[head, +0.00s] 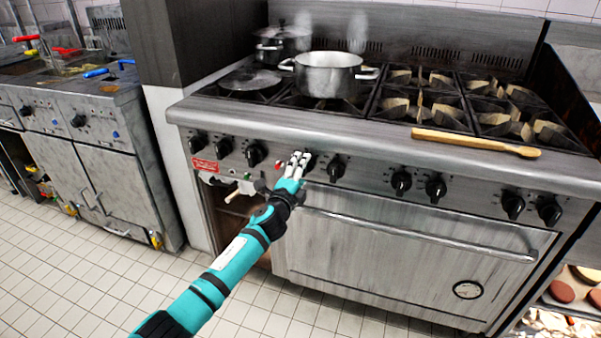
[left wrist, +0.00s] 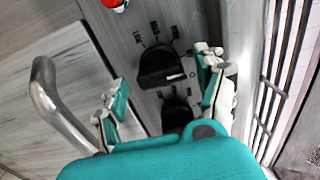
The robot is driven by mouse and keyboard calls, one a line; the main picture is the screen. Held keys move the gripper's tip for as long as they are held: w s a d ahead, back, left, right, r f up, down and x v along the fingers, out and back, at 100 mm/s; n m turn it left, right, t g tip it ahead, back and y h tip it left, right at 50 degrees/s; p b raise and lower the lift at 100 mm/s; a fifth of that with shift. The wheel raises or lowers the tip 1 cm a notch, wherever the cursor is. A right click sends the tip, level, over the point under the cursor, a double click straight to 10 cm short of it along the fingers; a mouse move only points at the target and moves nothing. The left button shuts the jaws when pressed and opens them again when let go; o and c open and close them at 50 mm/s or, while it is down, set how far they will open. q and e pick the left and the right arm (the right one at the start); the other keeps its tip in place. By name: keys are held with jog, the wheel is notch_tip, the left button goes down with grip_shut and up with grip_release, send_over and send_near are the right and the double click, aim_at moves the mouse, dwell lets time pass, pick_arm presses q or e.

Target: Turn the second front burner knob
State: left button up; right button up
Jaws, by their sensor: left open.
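A row of black burner knobs runs along the stove's front panel, with one dark knob (head: 336,168) just right of my left gripper (head: 297,160). Another knob is partly hidden behind my left fingers in the head view. In the left wrist view a black knob (left wrist: 160,67) with white marks around it lies between the spread fingers of my left gripper (left wrist: 161,72). A second black knob (left wrist: 177,110) shows lower, partly covered by the gripper body. The fingers are open; I cannot tell whether they touch the knob. My right gripper is not in view.
A steel pot (head: 328,76) and a lidded pot (head: 281,42) stand on the stove top. A wooden spoon (head: 475,142) lies along its front edge. The oven door handle (head: 420,236) sticks out below the knobs. Fryers (head: 90,130) stand at the left.

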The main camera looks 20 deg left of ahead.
pick_arm(q)
jog(key=s, duration=1.2)
jog(key=shift+a, duration=0.2)
jog(key=shift+f, duration=0.1)
jog(key=s+a+f+n+g+y, duration=0.1)
jog(key=s+f+n+g, duration=0.5)
jog(key=f, duration=0.7)
jog(key=s+a+f+n+g+y, duration=0.1)
jog(key=s+f+n+g, duration=0.15)
jog(key=s+f, duration=0.8)
jog(key=s+d+f+n+g, duration=0.25)
jog(key=s+f+n, duration=0.25)
jog(key=s+f, duration=0.7)
jog(key=s+d+f+n+g+h, duration=0.1)
jog(key=s+d+f+n+g, duration=0.2)
jog(key=s+f, duration=0.65)
jog(key=s+a+r+g+p, duration=0.1)
jog(key=s+a+p, duration=0.1)
jog(key=s+p, duration=0.6)
jog(key=s+a+g+p, duration=0.1)
jog(key=s+g+p, duration=0.1)
jog(key=s+p, duration=0.6)
jog(key=s, duration=0.2)
jog(key=shift+s+a+r, duration=0.4)
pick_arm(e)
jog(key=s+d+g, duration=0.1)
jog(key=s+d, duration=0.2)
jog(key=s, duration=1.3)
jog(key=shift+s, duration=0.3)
